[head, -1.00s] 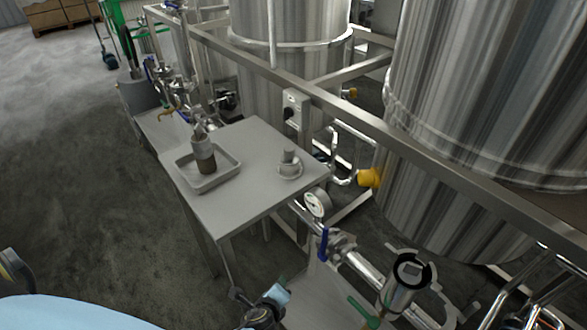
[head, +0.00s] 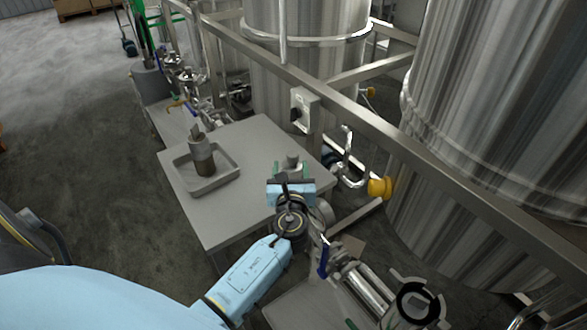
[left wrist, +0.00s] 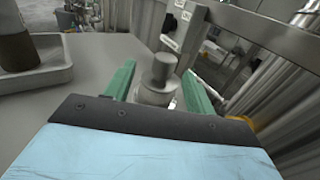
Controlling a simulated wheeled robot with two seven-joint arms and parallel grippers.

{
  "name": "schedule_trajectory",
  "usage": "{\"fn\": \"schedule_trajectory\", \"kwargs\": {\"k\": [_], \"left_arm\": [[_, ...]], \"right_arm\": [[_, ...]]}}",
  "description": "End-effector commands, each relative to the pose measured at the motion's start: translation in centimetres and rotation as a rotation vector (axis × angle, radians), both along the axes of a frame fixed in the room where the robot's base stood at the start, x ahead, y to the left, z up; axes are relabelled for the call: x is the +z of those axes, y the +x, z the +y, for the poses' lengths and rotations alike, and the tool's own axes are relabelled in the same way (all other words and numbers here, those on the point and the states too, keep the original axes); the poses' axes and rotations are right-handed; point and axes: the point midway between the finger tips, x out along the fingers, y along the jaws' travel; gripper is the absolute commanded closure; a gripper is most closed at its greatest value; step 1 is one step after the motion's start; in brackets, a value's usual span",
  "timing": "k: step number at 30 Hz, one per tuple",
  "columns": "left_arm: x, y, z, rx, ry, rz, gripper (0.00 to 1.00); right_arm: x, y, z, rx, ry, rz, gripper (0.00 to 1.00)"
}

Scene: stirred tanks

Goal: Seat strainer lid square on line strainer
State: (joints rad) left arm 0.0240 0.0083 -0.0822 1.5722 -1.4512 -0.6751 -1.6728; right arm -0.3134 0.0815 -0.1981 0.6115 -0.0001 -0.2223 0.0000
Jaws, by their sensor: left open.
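The strainer lid (head: 292,162), a grey disc with a thick round knob, sits on the grey table near its right edge. In the left wrist view the lid (left wrist: 158,72) stands upright between two green fingers. My left gripper (head: 291,172) is open around the lid, with a finger on either side; I cannot tell whether they touch it. The gripper body hides the lid's lower part. The line strainer (head: 437,290) is at the lower right, its open top showing a black ring. My right gripper is not in view.
A grey tray (head: 232,178) holding a brown-and-grey bottle-like item (head: 203,158) stands on the table's left side. A steel frame rail (head: 350,118) runs behind the table, with large steel tanks (head: 490,110) beyond. A blue-handled valve (head: 323,258) stands on the pipe before the strainer.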

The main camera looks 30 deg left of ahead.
Motion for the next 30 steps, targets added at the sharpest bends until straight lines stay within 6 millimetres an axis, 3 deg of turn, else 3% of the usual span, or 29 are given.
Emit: {"fn": "schedule_trajectory", "kwargs": {"k": [13,22,30], "left_arm": [[-0.3,4.6,2.2,0.002,-0.001,-0.001,0.45],[-0.3,5.0,2.5,0.001,-0.001,0.000,0.45],[-0.3,5.0,2.5,0.001,-0.001,0.000,0.80]], "right_arm": [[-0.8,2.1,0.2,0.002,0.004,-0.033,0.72],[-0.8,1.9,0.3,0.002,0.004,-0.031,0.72],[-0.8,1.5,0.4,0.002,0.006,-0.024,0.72]]}}
